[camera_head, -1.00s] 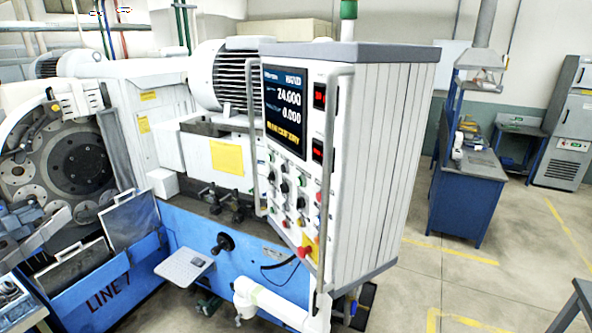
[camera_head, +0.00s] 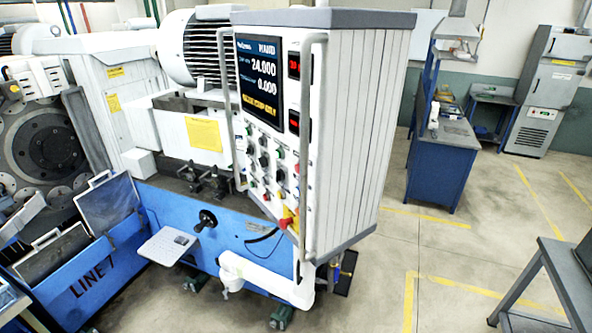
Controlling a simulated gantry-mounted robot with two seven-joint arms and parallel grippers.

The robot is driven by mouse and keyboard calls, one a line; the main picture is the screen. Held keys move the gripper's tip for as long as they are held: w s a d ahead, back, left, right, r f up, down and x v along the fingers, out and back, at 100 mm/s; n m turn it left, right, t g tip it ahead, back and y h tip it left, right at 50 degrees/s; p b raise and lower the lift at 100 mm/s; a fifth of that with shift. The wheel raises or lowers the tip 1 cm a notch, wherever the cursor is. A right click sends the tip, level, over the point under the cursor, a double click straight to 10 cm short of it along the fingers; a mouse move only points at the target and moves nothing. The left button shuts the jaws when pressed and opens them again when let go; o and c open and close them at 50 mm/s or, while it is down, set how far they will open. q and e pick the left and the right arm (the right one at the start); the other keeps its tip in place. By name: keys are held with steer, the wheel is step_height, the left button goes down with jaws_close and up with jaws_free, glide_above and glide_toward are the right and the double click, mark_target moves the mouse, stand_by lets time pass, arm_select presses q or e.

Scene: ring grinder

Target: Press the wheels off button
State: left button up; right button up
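The control panel (camera_head: 275,130) is on the front of a tall white cabinet, with buttons and knobs in rows below its screen (camera_head: 258,80). The buttons are red, green, black and white, and their labels are too small to read, so I cannot tell which is the wheels off button. A red button on a yellow base (camera_head: 288,221) sits at the panel's lower right. A white jointed arm, apparently mine, crosses below the panel near its bottom edge. I make out no gripper fingers, and nothing is seen touching the buttons.
Long handles (camera_head: 312,150) stand out along both sides of the panel. The blue machine base (camera_head: 160,215) has a small white tray (camera_head: 167,246) and a handwheel (camera_head: 205,221). A blue workbench (camera_head: 440,165) stands behind at right. Floor right of the cabinet is clear, up to a grey table (camera_head: 570,280).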

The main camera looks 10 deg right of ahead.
jaws_close()
stand_by(1.4)
